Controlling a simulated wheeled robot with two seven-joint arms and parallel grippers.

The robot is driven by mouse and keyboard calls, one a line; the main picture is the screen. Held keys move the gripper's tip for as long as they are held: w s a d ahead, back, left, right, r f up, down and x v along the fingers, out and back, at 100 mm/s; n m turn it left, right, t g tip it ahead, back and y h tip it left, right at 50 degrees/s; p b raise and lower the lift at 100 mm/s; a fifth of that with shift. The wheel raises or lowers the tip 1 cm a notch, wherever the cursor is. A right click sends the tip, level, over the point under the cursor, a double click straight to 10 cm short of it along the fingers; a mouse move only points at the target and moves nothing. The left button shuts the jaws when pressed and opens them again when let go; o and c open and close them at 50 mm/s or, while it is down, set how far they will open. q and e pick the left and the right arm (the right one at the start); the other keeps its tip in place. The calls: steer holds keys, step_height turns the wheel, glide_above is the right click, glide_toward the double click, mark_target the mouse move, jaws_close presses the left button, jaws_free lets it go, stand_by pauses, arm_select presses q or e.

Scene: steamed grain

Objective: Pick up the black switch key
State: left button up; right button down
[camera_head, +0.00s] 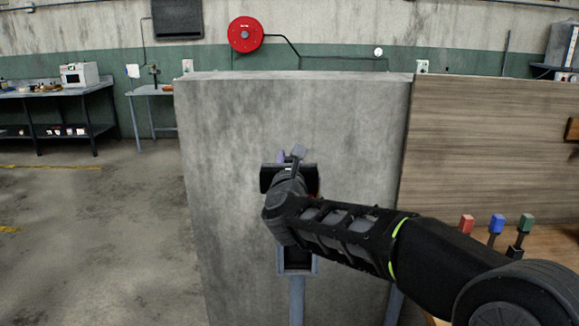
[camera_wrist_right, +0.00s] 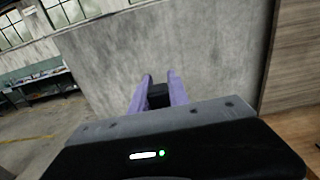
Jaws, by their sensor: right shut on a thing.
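My right gripper (camera_head: 290,157) is in front of the grey concrete wall panel, at the middle of the head view. In the right wrist view its two purple fingers (camera_wrist_right: 159,82) point toward the panel and are closed on a black block-like thing, the black switch key (camera_wrist_right: 159,96). The key sits between the fingers, and its lower part is hidden behind the gripper body. In the head view my wrist and gripper body hide the key. My left gripper is in neither view.
Red (camera_head: 467,224), blue (camera_head: 497,223) and green (camera_head: 526,222) keys stand upright on the wooden surface at right. The concrete panel (camera_head: 230,200) is close ahead. Open floor (camera_head: 90,240) lies left.

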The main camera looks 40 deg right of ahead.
step_height(320, 180, up, 10)
steer(key=p, duration=0.1)
stand_by(0.5)
stand_by(0.5)
